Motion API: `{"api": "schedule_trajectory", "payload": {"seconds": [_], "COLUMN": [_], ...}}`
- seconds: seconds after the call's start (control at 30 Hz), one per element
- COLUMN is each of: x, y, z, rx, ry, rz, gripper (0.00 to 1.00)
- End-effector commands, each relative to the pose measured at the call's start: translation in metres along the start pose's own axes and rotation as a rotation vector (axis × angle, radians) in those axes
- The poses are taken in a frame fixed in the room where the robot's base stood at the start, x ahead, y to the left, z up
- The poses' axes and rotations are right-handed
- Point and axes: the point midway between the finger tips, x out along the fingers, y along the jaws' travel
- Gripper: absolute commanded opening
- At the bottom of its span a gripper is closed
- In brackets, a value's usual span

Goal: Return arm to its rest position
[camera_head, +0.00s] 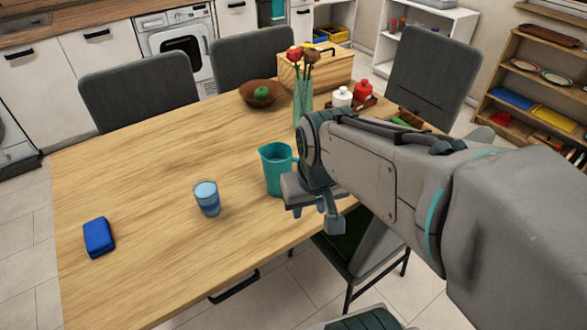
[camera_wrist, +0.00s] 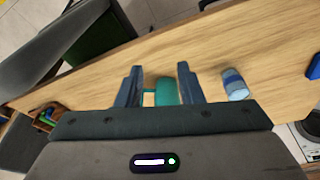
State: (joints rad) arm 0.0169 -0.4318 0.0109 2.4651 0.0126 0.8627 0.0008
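My gripper (camera_head: 322,212) hangs at the end of my arm, near the front edge of the wooden table (camera_head: 140,160). In the wrist view its two fingers (camera_wrist: 158,88) stand apart with nothing gripped. A teal pitcher (camera_head: 275,175) with a handle stands upright on the table, just left of my gripper in the head view. It also shows beyond and between the fingers in the wrist view (camera_wrist: 166,91). My wrist hides part of the pitcher's right side in the head view.
A glass (camera_head: 207,198) of blue liquid and a blue box-like item (camera_head: 99,238) are on the table. Farther back are a brown bowl (camera_head: 261,93), a vase (camera_head: 303,102) of flowers, a wooden box (camera_head: 335,70) and bottles (camera_head: 342,97). Grey chairs (camera_head: 140,88) surround the table.

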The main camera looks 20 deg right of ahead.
Motion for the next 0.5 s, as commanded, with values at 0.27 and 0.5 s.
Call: {"api": "schedule_trajectory", "payload": {"seconds": [0.27,0.5], "x": [-0.002,-0.008], "y": [-0.001,-0.001], "z": [0.021,0.019], "rx": [-0.001,-0.001], "ry": [-0.02,-0.017], "rz": [0.002,0.002], "gripper": [0.34,0.34]}}
